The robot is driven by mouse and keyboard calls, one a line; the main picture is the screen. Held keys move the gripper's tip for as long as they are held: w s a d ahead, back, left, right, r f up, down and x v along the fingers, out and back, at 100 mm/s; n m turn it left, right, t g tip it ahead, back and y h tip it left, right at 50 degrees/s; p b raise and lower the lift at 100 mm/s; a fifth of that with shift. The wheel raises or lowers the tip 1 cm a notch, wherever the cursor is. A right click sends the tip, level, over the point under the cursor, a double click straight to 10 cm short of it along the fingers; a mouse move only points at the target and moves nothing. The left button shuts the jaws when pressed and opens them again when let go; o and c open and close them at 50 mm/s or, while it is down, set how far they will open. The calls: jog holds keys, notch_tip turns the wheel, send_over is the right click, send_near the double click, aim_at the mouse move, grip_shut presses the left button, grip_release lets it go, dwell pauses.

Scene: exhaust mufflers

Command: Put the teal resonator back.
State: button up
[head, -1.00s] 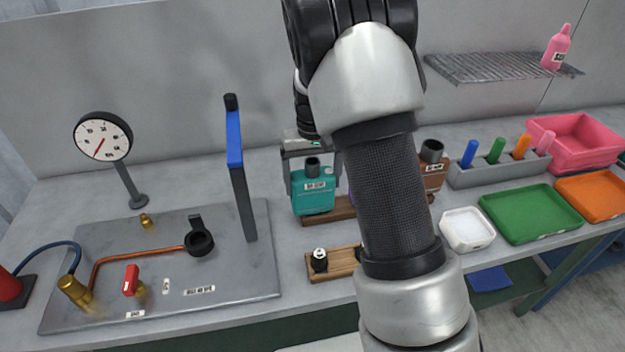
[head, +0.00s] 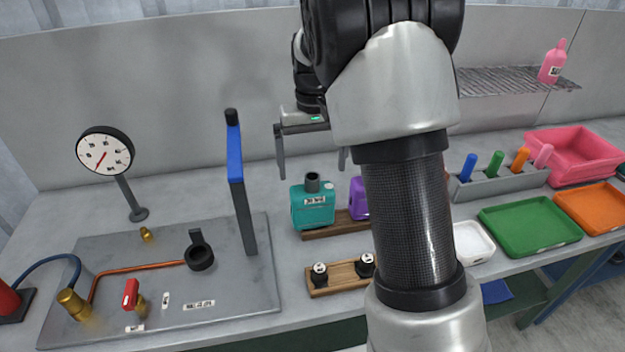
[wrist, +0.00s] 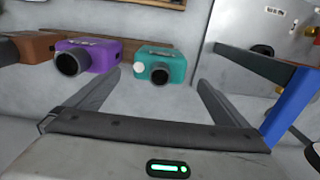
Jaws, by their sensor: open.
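The teal resonator (head: 313,207), a boxy muffler with a dark pipe stub on top and a white label, stands upright at the left end of a wooden rack (head: 322,231). In the wrist view the teal resonator (wrist: 160,68) lies ahead, between the finger lines. My gripper (head: 311,167) is open and empty, above the teal resonator and apart from it. Its fingers also show in the wrist view (wrist: 157,88). A purple resonator (head: 359,198) stands to the right of the teal one, partly hidden by my arm; it also shows in the wrist view (wrist: 88,57).
A blue-and-grey upright post (head: 241,190) stands left of the rack on a metal plate (head: 235,290) with a gauge (head: 104,151) behind it. A small wooden holder (head: 338,278) with two black parts sits in front. Trays (head: 530,226) lie to the right.

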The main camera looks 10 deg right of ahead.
notch_tip(320, 180, up, 2)
jog(key=s+r+t, duration=0.2)
jog(key=s+r, duration=0.4)
jog(key=s, duration=0.4)
jog(key=s+r+t, duration=0.2)
jog(key=s+r, duration=0.4)
jog(key=s, duration=0.3)
jog(key=s+f+t, duration=0.1)
jog(key=s+f, duration=0.1)
jog(key=s, duration=0.5)
jog(key=shift+s+t, duration=0.3)
jog(key=shift+s, duration=0.05)
